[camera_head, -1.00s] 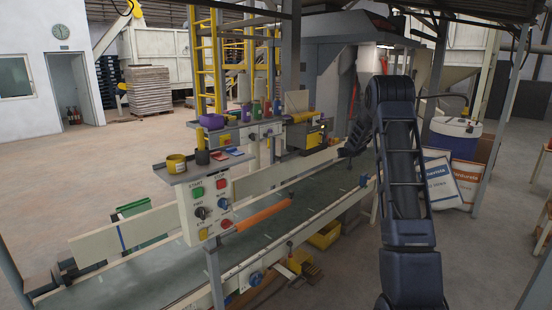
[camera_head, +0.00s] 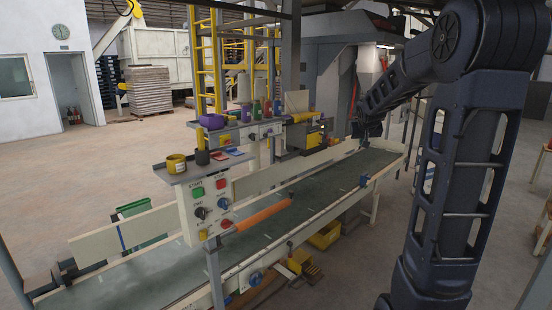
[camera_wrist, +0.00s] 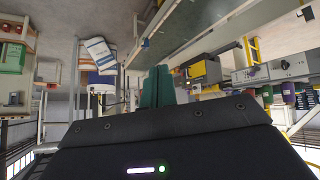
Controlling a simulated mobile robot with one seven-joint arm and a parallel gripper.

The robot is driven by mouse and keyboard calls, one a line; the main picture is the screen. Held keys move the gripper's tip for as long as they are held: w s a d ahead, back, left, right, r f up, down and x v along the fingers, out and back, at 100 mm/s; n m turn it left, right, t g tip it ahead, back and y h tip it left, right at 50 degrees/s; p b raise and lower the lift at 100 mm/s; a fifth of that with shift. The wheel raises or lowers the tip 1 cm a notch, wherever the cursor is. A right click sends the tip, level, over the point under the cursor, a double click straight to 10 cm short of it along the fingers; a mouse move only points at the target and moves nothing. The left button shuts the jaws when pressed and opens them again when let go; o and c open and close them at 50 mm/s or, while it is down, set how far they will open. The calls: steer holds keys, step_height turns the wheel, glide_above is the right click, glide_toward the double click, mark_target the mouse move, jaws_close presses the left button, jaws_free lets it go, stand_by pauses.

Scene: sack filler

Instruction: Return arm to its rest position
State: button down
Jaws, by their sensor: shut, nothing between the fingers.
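My arm rises at the right of the head view, bends at a high elbow, and reaches left and down over the far part of the conveyor. My gripper (camera_head: 370,128) is small and dark at the arm's far end, in front of the filler. In the wrist view my gripper (camera_wrist: 157,88) shows two green fingers together, pointing away from the camera, with nothing between them. The wrist picture is upside down. The fingers appear apart from the conveyor belt (camera_wrist: 205,32).
The conveyor (camera_head: 150,275) runs diagonally, with a control panel (camera_head: 211,207) and a shelf of small pots beside it. The grey filler (camera_head: 325,72) stands behind. Printed sacks (camera_wrist: 98,50) and a blue drum show in the wrist view. Open floor lies at left.

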steer(key=s+a+f+g, duration=0.1)
steer(key=s+a, duration=0.1)
steer(key=s, duration=1)
steer(key=s+a+f+g+y, duration=0.1)
steer(key=s+a+f, duration=0.1)
steer(key=s, duration=1.1)
steer(key=s+a+f+g+y, duration=0.1)
steer(key=s+a+g, duration=0.1)
steer(key=s, duration=1.1)
steer(key=shift+a+f+n, duration=0.15)
steer(key=shift+a+n, duration=0.15)
steer(key=shift+n, duration=0.1)
steer(key=shift+s, duration=0.1)
